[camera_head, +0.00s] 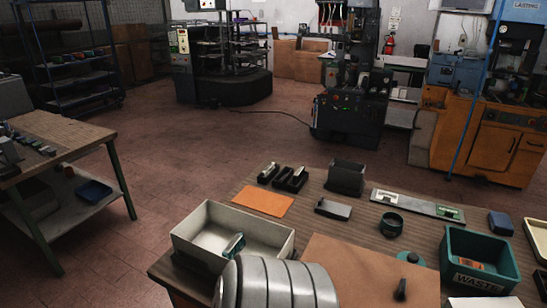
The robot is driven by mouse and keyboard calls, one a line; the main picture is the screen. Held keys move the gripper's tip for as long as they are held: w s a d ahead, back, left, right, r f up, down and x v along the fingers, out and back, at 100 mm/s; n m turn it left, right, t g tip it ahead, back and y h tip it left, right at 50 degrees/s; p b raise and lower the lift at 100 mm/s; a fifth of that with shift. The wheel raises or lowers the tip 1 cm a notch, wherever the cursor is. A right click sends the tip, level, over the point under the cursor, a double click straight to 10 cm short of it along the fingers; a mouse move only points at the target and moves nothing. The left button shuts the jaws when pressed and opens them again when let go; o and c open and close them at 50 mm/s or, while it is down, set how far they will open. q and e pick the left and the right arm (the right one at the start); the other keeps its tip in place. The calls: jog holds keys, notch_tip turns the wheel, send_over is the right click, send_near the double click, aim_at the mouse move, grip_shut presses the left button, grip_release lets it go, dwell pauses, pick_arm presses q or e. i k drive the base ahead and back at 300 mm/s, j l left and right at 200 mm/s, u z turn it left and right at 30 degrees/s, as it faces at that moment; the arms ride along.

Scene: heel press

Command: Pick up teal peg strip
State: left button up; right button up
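A small teal piece (234,246) leans in the right front part of a pale open bin (193,260) at the table's left end. It is the nearest match to the teal peg strip, but it is too small to make out pegs. A ribbed grey part of my own arm is at the bottom centre, in front of the bin's lower right corner. Neither gripper's fingers show.
A tan mat (345,262) lies in front.

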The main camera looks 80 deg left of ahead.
aim_at(236, 245)
jog(key=u, duration=2.75)
